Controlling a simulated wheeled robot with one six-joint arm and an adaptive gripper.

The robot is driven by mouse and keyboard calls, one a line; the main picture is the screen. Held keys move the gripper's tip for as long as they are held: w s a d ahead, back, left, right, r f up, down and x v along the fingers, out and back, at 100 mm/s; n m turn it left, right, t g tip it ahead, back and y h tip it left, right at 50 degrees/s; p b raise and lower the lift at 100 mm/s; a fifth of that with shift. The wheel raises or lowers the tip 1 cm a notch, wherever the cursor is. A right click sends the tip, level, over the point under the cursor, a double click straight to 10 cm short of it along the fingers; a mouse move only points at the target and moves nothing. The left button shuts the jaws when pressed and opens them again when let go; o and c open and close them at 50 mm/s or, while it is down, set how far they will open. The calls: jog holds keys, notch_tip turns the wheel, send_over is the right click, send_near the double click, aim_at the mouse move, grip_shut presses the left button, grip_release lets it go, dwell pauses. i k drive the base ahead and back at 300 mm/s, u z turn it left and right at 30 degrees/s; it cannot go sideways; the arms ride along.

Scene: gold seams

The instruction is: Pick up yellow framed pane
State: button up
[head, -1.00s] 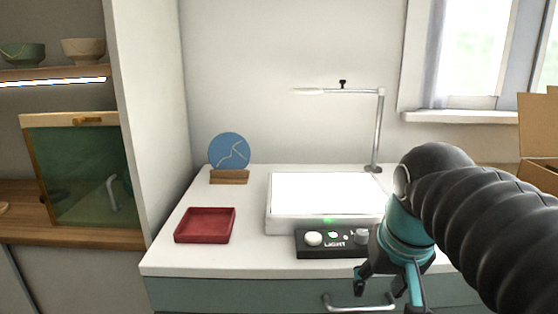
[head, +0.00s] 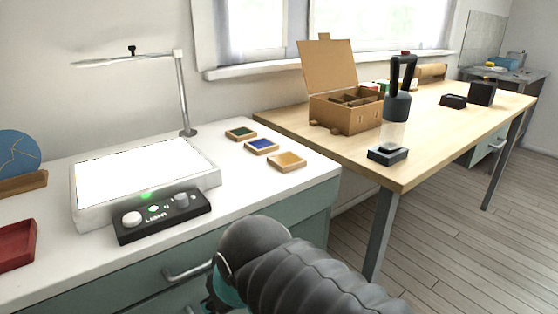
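The yellow framed pane (head: 287,161) lies flat on the white countertop near its right edge. It is a small amber square in a light wooden frame, the nearest of three framed panes in a row. The blue framed pane (head: 262,146) and the green framed pane (head: 241,133) lie behind it. My gripper (head: 212,298) is low at the bottom of the view, in front of the drawers and apart from the panes. My own arm hides most of it, so its fingers cannot be made out.
A lit light box (head: 205,182) with a black control box (head: 163,214) stands left of the panes. A lamp stand (head: 184,95) rises behind it. A red tray (head: 14,245) is at far left. A wooden table (head: 420,148) with a cardboard box (head: 345,116) stands right.

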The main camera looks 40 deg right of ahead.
aim_at(288, 162)
jog(key=z, duration=1.05)
jog(key=k, duration=0.9)
jog(key=u, duration=0.95)
jog(key=i, duration=0.45)
jog(key=z, duration=0.05)
